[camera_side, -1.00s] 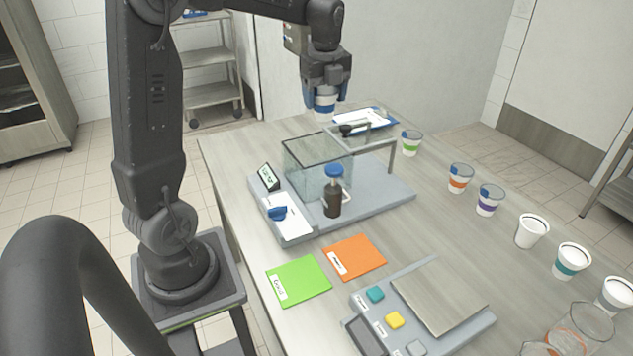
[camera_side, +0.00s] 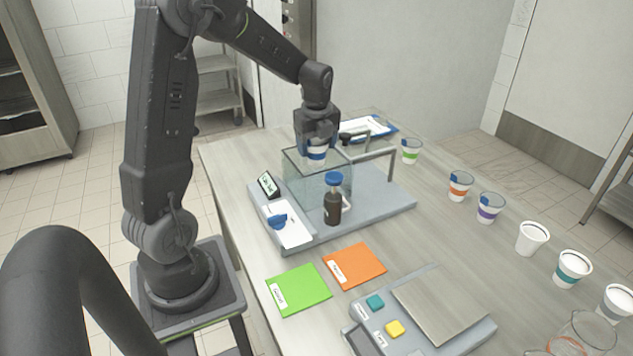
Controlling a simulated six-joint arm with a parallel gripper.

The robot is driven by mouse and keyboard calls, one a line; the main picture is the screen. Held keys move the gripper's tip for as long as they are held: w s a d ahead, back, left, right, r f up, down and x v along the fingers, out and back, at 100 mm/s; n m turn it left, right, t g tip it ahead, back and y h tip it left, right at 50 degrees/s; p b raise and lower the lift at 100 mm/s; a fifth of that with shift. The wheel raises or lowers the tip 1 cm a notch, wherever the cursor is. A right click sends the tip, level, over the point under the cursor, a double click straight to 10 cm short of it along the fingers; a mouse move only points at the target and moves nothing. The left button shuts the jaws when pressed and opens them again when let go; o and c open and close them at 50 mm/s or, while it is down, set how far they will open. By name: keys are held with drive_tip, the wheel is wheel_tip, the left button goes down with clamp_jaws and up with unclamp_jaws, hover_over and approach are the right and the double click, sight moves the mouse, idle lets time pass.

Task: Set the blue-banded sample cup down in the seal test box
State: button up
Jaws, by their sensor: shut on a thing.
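The blue-banded sample cup (camera_side: 316,154) is white with a blue band. My gripper (camera_side: 316,146) is shut on it from above and holds it upright at the open top of the seal test box. The seal test box (camera_side: 300,187) is a clear-walled chamber on a grey base plate. The cup's lower part seems to be at the level of the box's rim or a little inside; the exact depth is hard to tell through the clear wall. A raised lid arm with a dark knob (camera_side: 347,140) stands to the right of the box.
A brown bottle with a blue cap (camera_side: 333,198) stands at the box's front. A green-banded cup (camera_side: 411,151) is behind right. Several other cups line the right side. Green (camera_side: 300,290) and orange (camera_side: 355,265) cards and a scale (camera_side: 445,302) lie in front.

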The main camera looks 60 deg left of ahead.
wheel_tip(320, 180, down, 8)
drive_tip(key=shift+f, duration=0.1)
idle(0.4)
drive_tip(key=shift+f, duration=0.15)
drive_tip(key=o, duration=0.7)
